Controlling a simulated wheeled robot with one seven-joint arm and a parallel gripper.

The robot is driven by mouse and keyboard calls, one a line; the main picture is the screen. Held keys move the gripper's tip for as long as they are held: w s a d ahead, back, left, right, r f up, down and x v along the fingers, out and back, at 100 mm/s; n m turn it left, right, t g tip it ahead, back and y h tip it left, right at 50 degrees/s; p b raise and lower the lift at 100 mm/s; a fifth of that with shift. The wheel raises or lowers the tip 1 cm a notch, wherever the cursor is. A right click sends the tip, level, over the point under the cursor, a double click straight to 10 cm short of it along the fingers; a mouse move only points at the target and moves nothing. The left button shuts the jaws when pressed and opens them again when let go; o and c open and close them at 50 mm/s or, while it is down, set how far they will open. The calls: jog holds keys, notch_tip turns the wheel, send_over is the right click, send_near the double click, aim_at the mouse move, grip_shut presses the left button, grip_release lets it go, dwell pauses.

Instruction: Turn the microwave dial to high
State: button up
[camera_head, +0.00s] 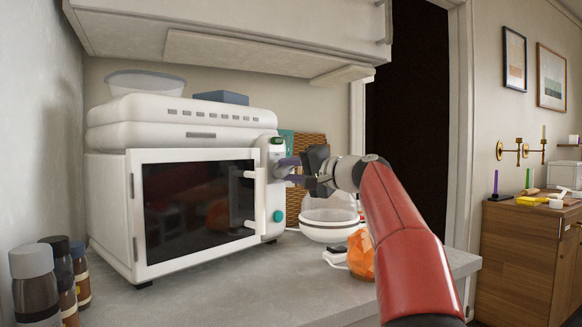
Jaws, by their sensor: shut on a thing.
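The white microwave (125,215) stands on the counter, its dark-windowed door (195,210) closed, with a white handle on the door's right side. Its control panel (271,195) is the narrow strip at the right, with a green mark at the top and a teal round knob (278,216) low down. My gripper (290,168) reaches in from the right and is shut on the dial at the panel's upper part. The fingers hide most of that dial, so its setting cannot be read.
A glass-and-white kettle-like vessel (328,222) and an orange faceted object (360,256) stand under my arm. Several dark jars (38,290) stand at the left front. A cabinet (225,30) hangs above. The counter before the microwave is clear.

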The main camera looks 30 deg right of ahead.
jog(key=shift+m+p, duration=0.7)
jog(key=shift+m, duration=1.6)
jog(key=shift+f, duration=0.1)
jog(key=o, duration=0.8)
jog(key=shift+c, duration=0.2)
jog(key=b+v, duration=0.2)
jog(key=v, duration=0.5)
jog(key=shift+s, duration=0.35)
jog(key=shift+d, duration=0.1)
